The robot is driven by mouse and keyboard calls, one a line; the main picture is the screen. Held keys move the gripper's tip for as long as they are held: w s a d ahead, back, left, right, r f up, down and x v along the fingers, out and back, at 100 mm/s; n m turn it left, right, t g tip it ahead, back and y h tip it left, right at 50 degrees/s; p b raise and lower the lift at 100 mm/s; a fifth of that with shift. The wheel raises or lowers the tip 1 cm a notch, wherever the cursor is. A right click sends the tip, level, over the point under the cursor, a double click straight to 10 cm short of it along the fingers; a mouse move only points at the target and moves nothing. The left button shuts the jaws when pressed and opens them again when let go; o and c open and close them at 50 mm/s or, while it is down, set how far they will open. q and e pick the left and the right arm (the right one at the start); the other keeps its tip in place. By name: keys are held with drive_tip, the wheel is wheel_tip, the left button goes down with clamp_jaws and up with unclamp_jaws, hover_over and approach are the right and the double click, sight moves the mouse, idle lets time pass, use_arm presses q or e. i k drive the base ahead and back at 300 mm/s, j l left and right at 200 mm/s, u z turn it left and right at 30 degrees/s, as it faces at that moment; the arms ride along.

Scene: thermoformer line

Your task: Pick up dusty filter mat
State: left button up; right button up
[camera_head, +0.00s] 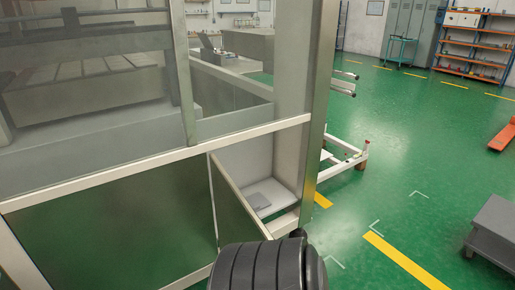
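A green-tinted panel (236,212) stands ajar at the left of the compartment opening. A black ribbed part at the bottom centre covers the lower end of this panel. Neither of my grippers shows in the head view.
The framed machine enclosure (150,167) fills the left side. A white low frame (342,158) stands behind its corner post (318,100). A grey step (494,235) is at the right edge. Green floor (395,165) between them is largely clear.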

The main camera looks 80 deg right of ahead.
sight(258, 201)
drive_tip(key=k+l, duration=0.15)
drive_tip(key=l, duration=0.25)
drive_tip(key=k+l, duration=0.15)
drive_tip(key=l, duration=0.25)
drive_tip(key=k+l, duration=0.1)
drive_tip(key=l, duration=0.3)
drive_tip(key=k+l, duration=0.15)
drive_tip(key=l, duration=0.25)
drive_tip(key=k+l, duration=0.15)
drive_tip(key=l, duration=0.2)
drive_tip(key=k+l, duration=0.15)
drive_tip(key=l, duration=0.25)
drive_tip(key=k+l, duration=0.15)
drive_tip(key=l, duration=0.25)
drive_tip(key=k+l, duration=0.1)
drive_tip(key=l, duration=0.3)
drive_tip(key=u, duration=0.05)
